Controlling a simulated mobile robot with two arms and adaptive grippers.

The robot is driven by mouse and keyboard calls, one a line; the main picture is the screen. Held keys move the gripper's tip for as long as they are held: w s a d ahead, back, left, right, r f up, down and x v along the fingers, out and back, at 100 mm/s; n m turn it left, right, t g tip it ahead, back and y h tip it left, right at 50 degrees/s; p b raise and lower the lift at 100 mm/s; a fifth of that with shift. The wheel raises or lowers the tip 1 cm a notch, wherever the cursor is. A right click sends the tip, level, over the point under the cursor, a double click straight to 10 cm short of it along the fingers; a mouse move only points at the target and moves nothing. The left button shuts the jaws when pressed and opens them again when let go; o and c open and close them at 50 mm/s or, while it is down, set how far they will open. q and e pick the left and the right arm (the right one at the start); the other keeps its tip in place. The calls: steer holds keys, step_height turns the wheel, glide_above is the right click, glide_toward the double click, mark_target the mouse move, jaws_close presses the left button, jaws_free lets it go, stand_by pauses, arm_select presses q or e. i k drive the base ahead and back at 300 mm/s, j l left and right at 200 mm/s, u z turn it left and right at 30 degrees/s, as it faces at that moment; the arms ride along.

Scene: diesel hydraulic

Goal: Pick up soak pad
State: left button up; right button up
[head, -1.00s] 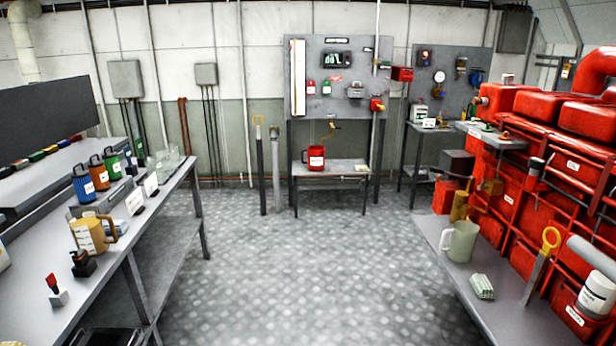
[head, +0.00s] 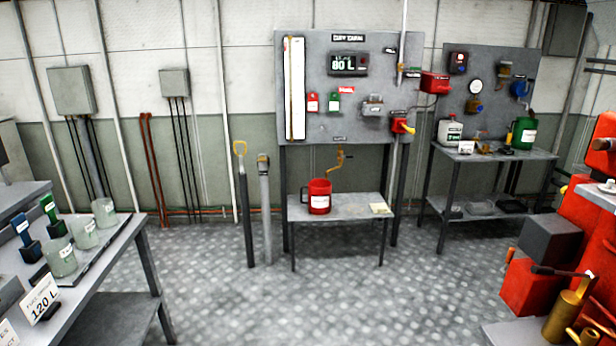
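A small flat pale-yellow piece (head: 380,208) lies on the right end of the low grey table (head: 350,205) below the gauge board. It may be the soak pad, but it is too small to tell. A red jug (head: 319,197) with a white label stands on the same table, to the left of the flat piece and apart from it. Neither of my grippers is in the head view.
The patterned floor (head: 270,300) is clear up to the low table. A bench (head: 110,250) with glass beakers stands at left. Red machinery (head: 590,240) with a brass can (head: 566,312) stands at right. A taller table (head: 480,155) holds containers at the back right.

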mark_target(376, 208)
steer(key=i+z, duration=0.1)
steer(key=i, duration=0.5)
steer(key=i+z, duration=0.1)
steer(key=i, duration=0.45)
steer(key=i+j+z, duration=0.1)
steer(key=i, duration=0.5)
steer(key=i+j+z, duration=0.1)
steer(key=i, duration=0.5)
steer(key=j, duration=0.1)
